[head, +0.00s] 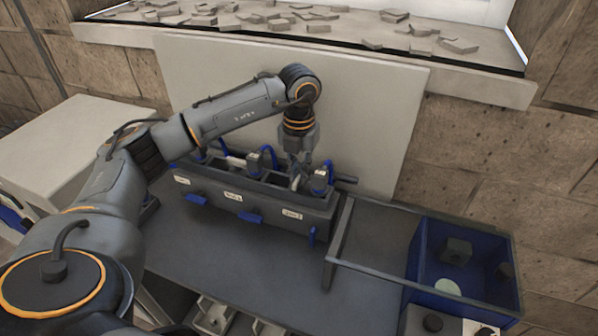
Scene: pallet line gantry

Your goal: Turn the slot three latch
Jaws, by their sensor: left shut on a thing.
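A long dark grey rack (262,203) stands on the bench with three labelled slots in a row. The slot three latch (312,235) is the blue tab at the rack's right end, and it points up and down. The other two blue latches, the left one (196,199) and the middle one (250,217), lie sideways. My left gripper (298,178) points down into the right slot, shut on the part there (319,180), which has a blue hose. The fingertips and their contact are partly hidden. My right gripper is not in view.
A blue bin (418,262) with a grey part in it stands at the right, beside a grey rail frame (340,245). A pale panel (385,130) rises behind the rack. The bench (240,265) before the rack is clear.

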